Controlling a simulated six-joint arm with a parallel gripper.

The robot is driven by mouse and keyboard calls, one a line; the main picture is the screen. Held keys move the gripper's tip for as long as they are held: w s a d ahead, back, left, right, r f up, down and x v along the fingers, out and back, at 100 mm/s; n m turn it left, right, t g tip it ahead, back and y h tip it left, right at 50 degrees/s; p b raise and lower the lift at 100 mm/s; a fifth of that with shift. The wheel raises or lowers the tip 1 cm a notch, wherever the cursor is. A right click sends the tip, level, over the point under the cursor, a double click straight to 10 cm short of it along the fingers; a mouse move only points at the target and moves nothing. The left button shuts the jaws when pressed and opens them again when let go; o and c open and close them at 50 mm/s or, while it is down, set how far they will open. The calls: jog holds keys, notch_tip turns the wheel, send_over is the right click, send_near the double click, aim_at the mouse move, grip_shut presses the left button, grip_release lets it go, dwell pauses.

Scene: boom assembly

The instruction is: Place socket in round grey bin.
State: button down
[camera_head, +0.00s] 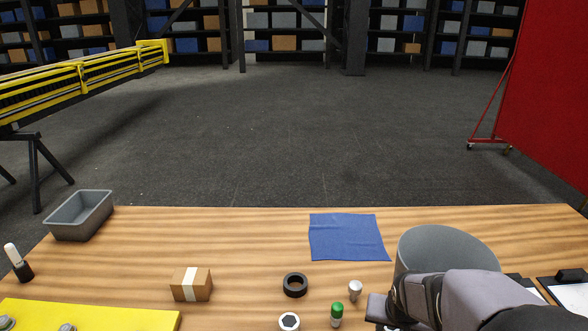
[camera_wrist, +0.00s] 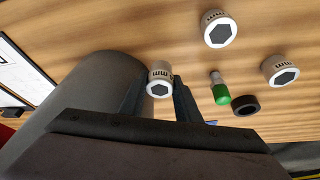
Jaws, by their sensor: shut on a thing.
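My gripper (camera_wrist: 160,88) is shut on a pale socket with a dark hex opening (camera_wrist: 159,79), which sits between the two fingertips in the wrist view. The round grey bin (camera_wrist: 88,84) is just left of the held socket there; the socket is outside it. In the head view the round grey bin (camera_head: 446,247) stands at the right of the table, partly hidden behind my gripper (camera_head: 377,309).
Two other sockets (camera_wrist: 220,29) (camera_wrist: 281,69) stand on the table. A blue cloth (camera_head: 347,237), cardboard box (camera_head: 191,284) and grey tray (camera_head: 80,215) lie farther off.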

jog(key=w+a+f+n, duration=0.1)
jog(key=a, duration=0.1)
jog(key=w+a+f+n+y, duration=0.1)
jog(key=a, duration=0.1)
jog(key=w+a+f+n, duration=0.1)
jog(key=a, duration=0.2)
jog(key=shift+r, duration=0.1)
dwell(0.5)
notch_tip(320, 180, up, 12)
jog(key=n+y+p, duration=0.2)
jog(key=n+p, duration=0.1)
send_over(332, 281)
jog(key=s, duration=0.2)
jog(key=shift+w+d+f+p, duration=0.1)
jog(key=shift+f+p, duration=0.7)
jog(key=shift+f, duration=2.8)
jog(key=shift+d+f+p, duration=0.1)
jog(key=shift+f+p, duration=0.7)
jog(key=shift+f, duration=3.2)
